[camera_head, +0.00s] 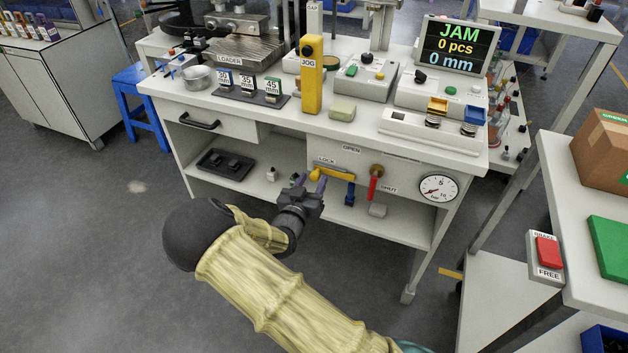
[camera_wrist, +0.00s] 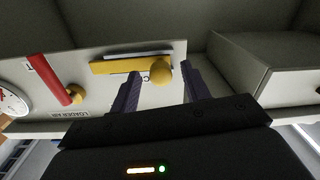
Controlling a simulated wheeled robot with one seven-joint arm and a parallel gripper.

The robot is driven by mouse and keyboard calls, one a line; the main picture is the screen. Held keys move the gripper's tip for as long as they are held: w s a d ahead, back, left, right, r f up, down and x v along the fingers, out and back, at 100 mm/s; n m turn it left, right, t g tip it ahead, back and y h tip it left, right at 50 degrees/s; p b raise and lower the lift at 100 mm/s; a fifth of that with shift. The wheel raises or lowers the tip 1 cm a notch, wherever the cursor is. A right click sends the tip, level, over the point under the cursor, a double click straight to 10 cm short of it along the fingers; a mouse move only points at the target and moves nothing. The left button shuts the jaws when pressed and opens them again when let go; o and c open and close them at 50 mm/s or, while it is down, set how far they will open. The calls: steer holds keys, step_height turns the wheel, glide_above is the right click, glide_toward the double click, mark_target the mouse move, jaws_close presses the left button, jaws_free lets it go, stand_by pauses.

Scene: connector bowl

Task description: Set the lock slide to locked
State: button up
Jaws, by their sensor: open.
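The lock slide is a yellow bar (camera_head: 338,174) with a round yellow knob (camera_head: 315,174) at its left end, on the front panel of the loader bench. The knob is near the LOCK label (camera_head: 327,161); the OPEN label (camera_head: 351,148) is higher and to the right. My gripper (camera_head: 311,184) is open at the knob. In the wrist view, which looks upside down, the knob (camera_wrist: 161,72) appears between the two dark fingers (camera_wrist: 162,92), closer to the right one, with gaps on both sides. Whether a finger touches it I cannot tell.
Right of the slide are a red lever (camera_head: 373,186) and a round gauge (camera_head: 438,188). A black tray (camera_head: 225,164) lies on the lower shelf at left. The bench top (camera_head: 290,122) overhangs the panel. The screen (camera_head: 460,46) reads JAM, 0 pcs, 0 mm.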

steer(key=shift+x, duration=1)
